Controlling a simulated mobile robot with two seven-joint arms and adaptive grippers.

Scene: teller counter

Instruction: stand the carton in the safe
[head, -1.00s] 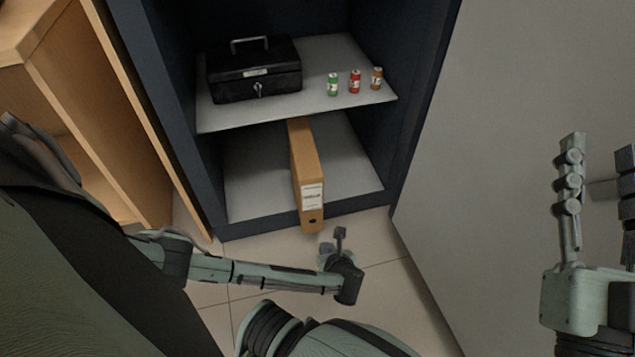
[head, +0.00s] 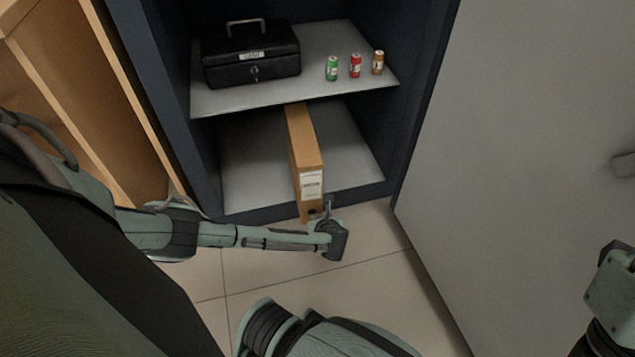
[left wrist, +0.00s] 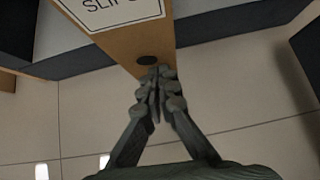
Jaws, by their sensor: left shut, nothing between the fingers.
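The carton (head: 304,155) is a narrow brown box file with a white label, upright on the safe's lower shelf (head: 252,160). Its front end reaches to the front edge of the safe (head: 260,215). In the left wrist view the carton (left wrist: 132,45) shows its label and a dark finger hole. My left gripper (head: 328,207) is shut and empty, its fingertips (left wrist: 158,72) at the carton's lower front end, by the hole. I cannot tell whether they touch it. My right arm shows at the lower right edge, its fingers out of view.
A black cash box (head: 250,55) and three small rolls, green (head: 332,68), red (head: 355,66) and orange-brown (head: 378,62), are on the upper shelf. The grey door (head: 530,130) stands open at right. Wooden furniture (head: 100,80) is at left. The tiled floor (head: 370,240) in front is bare.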

